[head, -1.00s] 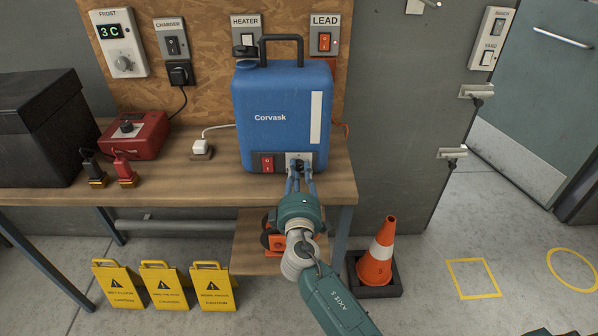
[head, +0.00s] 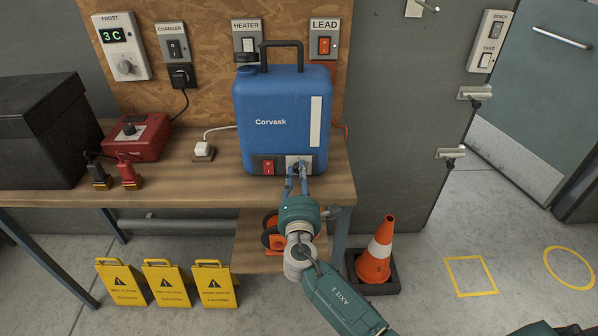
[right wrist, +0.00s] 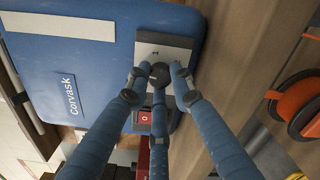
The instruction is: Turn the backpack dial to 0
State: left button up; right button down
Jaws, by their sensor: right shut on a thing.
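The blue Corvask backpack tank (head: 272,115) stands upright on the wooden bench. Its dial sits on a pale plate (head: 292,162) at the lower right of its front, beside a red switch (head: 268,167). In the right wrist view the dark dial knob (right wrist: 160,74) is between the fingertips, on the plate (right wrist: 178,56). My right gripper (head: 298,168) is shut on the dial, its blue fingers around it. The fingers hide part of the dial, and its setting cannot be read. My left gripper is not in view.
A red box with a knob (head: 138,137) and red and black clamps (head: 128,173) are left on the bench (head: 200,187). A white plug (head: 203,149) is beside the tank. An orange cone (head: 377,250) stands right of the bench, with yellow signs (head: 168,284) on the floor at left.

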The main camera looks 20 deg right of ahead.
jog(key=shift+n, duration=0.7)
jog(key=shift+f, duration=0.15)
jog(key=c, duration=1.5)
grip_release()
jog(key=v, duration=1.2)
